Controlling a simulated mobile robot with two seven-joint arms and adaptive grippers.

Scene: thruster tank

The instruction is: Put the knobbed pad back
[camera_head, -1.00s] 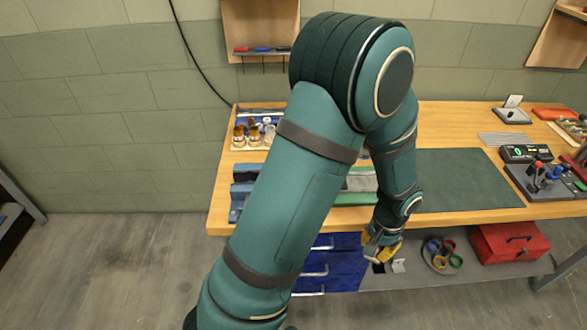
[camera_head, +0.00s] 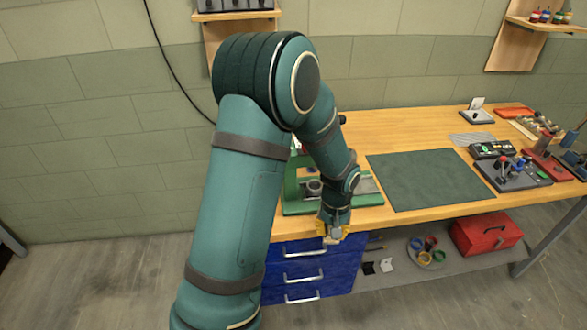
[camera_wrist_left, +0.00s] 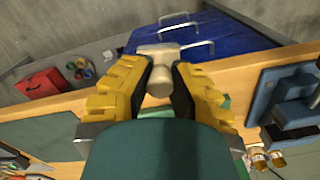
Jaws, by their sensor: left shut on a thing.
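My left gripper (camera_head: 333,229) is at the front edge of the workbench, above the blue drawers. In the left wrist view its yellow fingers (camera_wrist_left: 163,78) are closed on a small beige knobbed piece (camera_wrist_left: 157,50), which I take to be the knobbed pad. A round knob sits between the fingers and a flat, wider part lies beyond the tips. In the head view only a small pale bit of the pad (camera_head: 333,240) shows below the fingers. My right gripper is in neither view.
A green fixture (camera_head: 293,207) with a grey round part stands beside my left forearm, partly hidden by it. A dark green mat (camera_head: 425,178) lies bare on the workbench (camera_head: 385,130). A black control box (camera_head: 512,176) stands to its right. Blue drawers (camera_head: 310,272) are below.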

